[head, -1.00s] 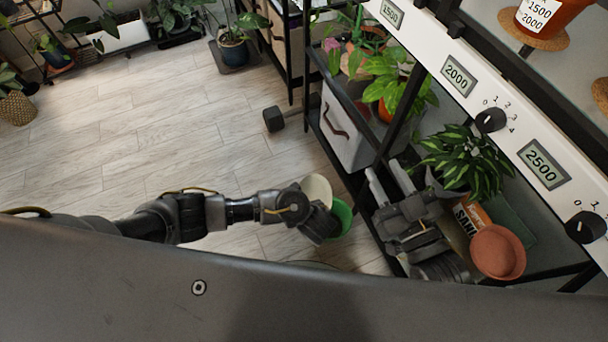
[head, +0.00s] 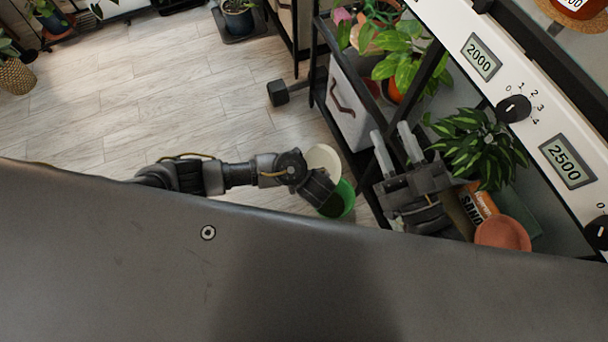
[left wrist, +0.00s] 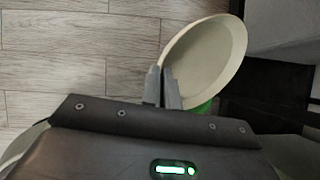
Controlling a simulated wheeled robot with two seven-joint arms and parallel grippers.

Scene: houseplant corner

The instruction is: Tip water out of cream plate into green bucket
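The cream plate (head: 325,159) is held steeply tilted beside and above the green bucket (head: 345,200). My left gripper (head: 320,185) is shut on the plate's rim. In the left wrist view, the fingers (left wrist: 162,78) pinch the near left edge of the plate (left wrist: 207,55), whose inside shows no clear water. A strip of the green bucket (left wrist: 203,107) shows below the plate there; the rest of it is hidden. My right gripper (head: 396,146) is open and empty, its two fingers apart, in front of the shelf by the leafy plant.
A black-framed shelf (head: 327,45) holds potted plants and a grey bin (head: 353,105). A terracotta saucer (head: 503,233) and an orange sand bag (head: 474,208) lie at lower right. A dark block (head: 278,92) stands on the floor.

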